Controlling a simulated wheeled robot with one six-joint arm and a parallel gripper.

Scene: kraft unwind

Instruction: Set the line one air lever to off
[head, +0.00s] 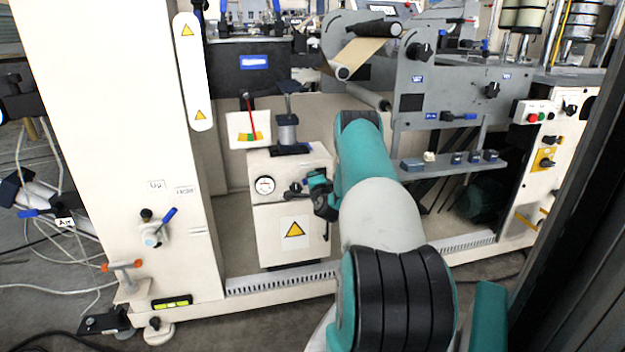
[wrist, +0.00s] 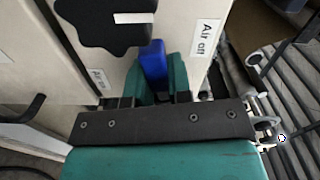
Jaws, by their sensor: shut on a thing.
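My gripper (wrist: 156,78) is shut on a blue lever (wrist: 153,58), with one teal finger on each side of it. A white "Air off" label (wrist: 206,38) is to the right of the lever, and a second, partly blurred label (wrist: 98,78) is to its left. The lever stands roughly upright in the wrist picture, between the two labels. In the head view my gripper (head: 320,186) is at the front of a cream cabinet (head: 280,218), right of a round gauge (head: 264,185). The held lever is hidden there.
A black knob (wrist: 105,22) sits close to the lever, at upper left in the wrist view. A cream column (head: 120,130) with another blue-handled lever (head: 167,215) stands left. A grey roller machine (head: 450,88) and small shelf (head: 440,168) are right of my arm.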

